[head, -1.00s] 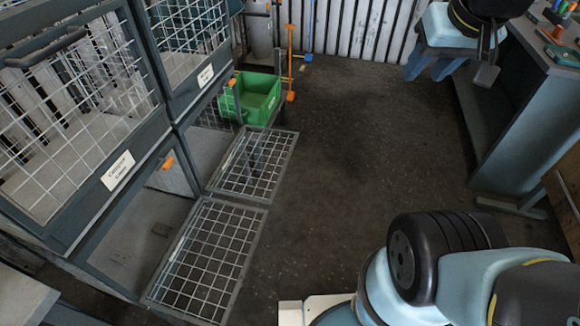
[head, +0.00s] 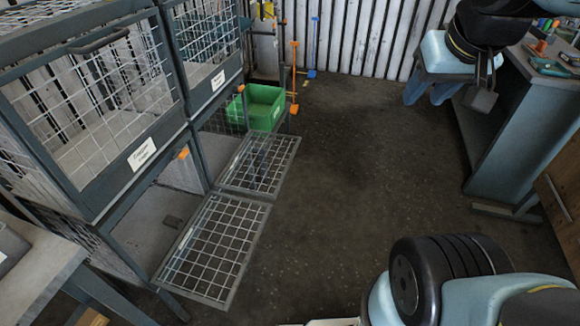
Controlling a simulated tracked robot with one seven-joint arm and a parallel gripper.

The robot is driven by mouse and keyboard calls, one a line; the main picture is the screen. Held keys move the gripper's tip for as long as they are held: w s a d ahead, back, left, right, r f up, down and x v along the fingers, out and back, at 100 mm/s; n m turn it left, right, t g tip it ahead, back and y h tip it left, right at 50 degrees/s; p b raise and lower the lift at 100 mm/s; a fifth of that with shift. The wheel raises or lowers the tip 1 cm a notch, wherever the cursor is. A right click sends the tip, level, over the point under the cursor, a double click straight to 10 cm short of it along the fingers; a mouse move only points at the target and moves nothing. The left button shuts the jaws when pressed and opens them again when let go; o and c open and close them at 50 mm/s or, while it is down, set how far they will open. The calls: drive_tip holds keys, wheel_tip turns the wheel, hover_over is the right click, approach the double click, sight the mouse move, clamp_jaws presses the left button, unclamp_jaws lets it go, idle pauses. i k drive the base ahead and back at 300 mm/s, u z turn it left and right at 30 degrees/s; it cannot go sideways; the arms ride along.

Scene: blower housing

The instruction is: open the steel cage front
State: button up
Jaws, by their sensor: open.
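A steel mesh cage unit stands at the left in the head view. Its upper left front (head: 100,105) is upright and closed, with a dark handle (head: 98,41) along its top and a white label (head: 142,153) below. The upper right front (head: 208,48) is also upright. The lower left front (head: 215,247) and lower right front (head: 262,163) are folded down, their compartments open.
A green bin (head: 262,108) stands beyond the lowered fronts. Orange and blue poles lean by the ribbed back wall. A workbench (head: 525,125) with tools is at the right, a grey table (head: 25,262) at the lower left. The dark floor (head: 350,170) between is clear.

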sight(216, 184)
drive_tip(key=u, duration=0.15)
drive_tip(key=i, duration=0.95)
drive_tip(key=z, duration=0.1)
